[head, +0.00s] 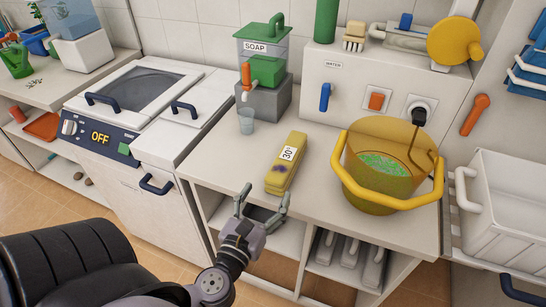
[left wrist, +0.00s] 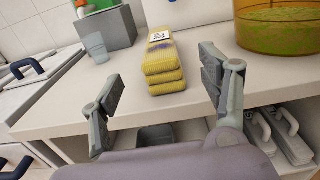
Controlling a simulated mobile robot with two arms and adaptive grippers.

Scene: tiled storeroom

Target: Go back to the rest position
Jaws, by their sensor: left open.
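My left gripper (head: 262,208) is open and empty at the front edge of the counter. In the left wrist view its two fingers (left wrist: 165,100) stand wide apart. A stack of yellow sponges (head: 287,165) with a white "30" label lies on the counter just beyond the fingertips. The stack (left wrist: 163,68) shows between the fingers in the left wrist view, apart from them. My right gripper is not in view.
A yellow bucket (head: 375,190) with green contents stands right of the sponges. A small cup (head: 246,121) stands by the soap dispenser (head: 264,70). A machine reading "OFF" (head: 100,137) is at left, a white basket (head: 510,215) at right. Shelves lie below the counter.

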